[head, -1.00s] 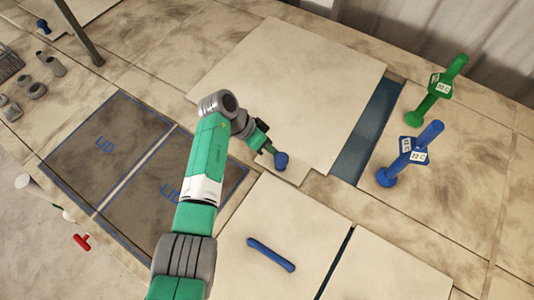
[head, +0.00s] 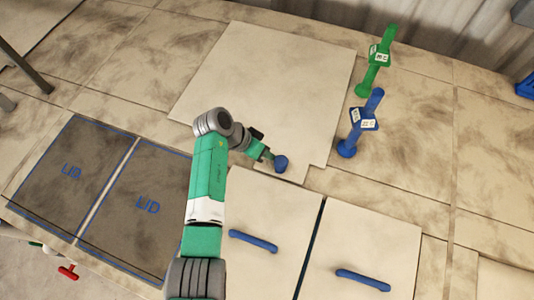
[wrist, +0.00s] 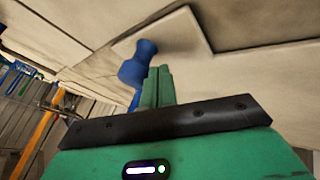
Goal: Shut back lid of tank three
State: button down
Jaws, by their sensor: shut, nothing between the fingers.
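The large pale back lid (head: 265,85) lies flat on the deck. A short tab at its front edge carries a blue knob (head: 281,163). No dark opening shows along the lid's right edge, where the deck begins. My gripper (head: 268,155) is shut and empty, low beside the left side of the knob, at or very near touching it. In the wrist view the closed fingertips (wrist: 158,76) sit just in front of the blue knob (wrist: 138,62); whether they touch cannot be told. No number marking the tank is readable.
A blue post (head: 362,122) and a green post (head: 377,60) with small labels stand right of the lid. Two pale front lids with blue bar handles (head: 253,241) (head: 363,280) lie in front.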

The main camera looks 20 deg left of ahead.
jog(key=shift+w+a+f+b, duration=0.1)
jog(key=shift+a+f+b, duration=0.15)
jog(key=shift+a+b, duration=0.35)
jog(key=shift+w+a+f+b, duration=0.1)
jog(key=shift+a+f+b, duration=0.2)
jog(key=shift+a, duration=0.35)
jog(key=shift+a+r, duration=1.05)
jog(key=shift+r, duration=0.1)
jog(key=v, duration=0.8)
jog(key=shift+s+r+b, duration=0.3)
jog(key=shift+b, duration=0.05)
